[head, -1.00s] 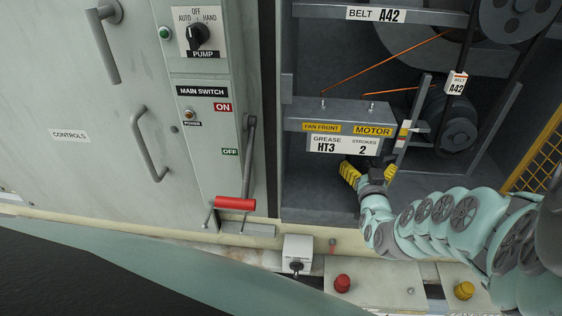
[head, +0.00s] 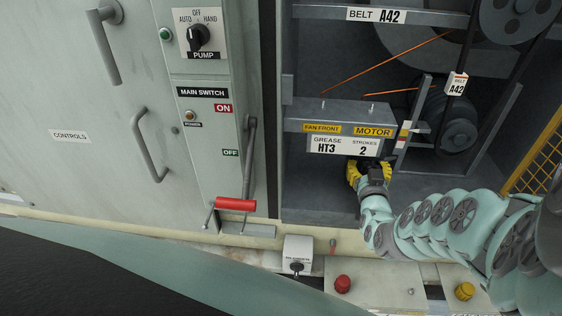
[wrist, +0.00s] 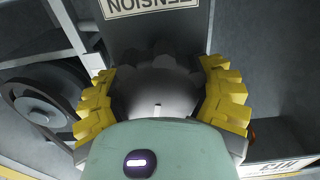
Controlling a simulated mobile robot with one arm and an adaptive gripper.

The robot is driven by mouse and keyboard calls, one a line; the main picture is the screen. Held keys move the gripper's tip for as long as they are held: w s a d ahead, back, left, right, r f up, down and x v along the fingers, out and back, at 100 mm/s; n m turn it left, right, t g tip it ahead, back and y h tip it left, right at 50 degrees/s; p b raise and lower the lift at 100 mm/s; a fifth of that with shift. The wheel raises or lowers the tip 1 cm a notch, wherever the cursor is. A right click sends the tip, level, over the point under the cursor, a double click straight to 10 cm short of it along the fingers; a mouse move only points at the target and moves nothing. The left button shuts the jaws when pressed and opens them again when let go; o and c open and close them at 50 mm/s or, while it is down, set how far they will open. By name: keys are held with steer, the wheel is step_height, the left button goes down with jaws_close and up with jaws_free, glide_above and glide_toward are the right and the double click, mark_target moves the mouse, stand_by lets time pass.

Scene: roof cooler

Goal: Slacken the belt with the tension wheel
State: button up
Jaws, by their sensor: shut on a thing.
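My gripper (head: 369,170) is below the grease label at the front of the motor bay. In the wrist view its yellow fingers (wrist: 163,105) are shut on the sides of a dark round tension wheel (wrist: 158,82), which has a small white mark. A plate reading TENSION (wrist: 150,5) is behind the wheel, upside down in this view. In the head view my gripper and the ledge hide most of the wheel. The black belt (head: 467,45) runs between the lower motor pulley (head: 459,135) and a large upper pulley (head: 522,12). Its slack cannot be judged.
The grease label ledge (head: 310,125) overhangs my gripper closely. A post with a coloured scale (head: 404,133) stands just to its right. A yellow mesh guard (head: 540,155) is at far right. The red-handled main switch lever (head: 235,204) is to the left.

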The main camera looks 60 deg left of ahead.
steer(key=shift+s+a+r+n, duration=0.1)
steer(key=shift+n, duration=0.5)
steer(key=o, duration=1.3)
steer(key=shift+c, duration=0.2)
steer(key=shift+s+d, duration=0.1)
steer(key=shift+d, duration=0.1)
steer(key=shift+v, duration=2.45)
steer(key=shift+s+d+f, duration=0.15)
steer(key=shift+d+f, duration=0.1)
steer(key=shift+d, duration=0.35)
steer(key=shift+s+d+r, duration=0.15)
steer(key=shift+s+d, duration=0.15)
steer(key=shift+s, duration=0.25)
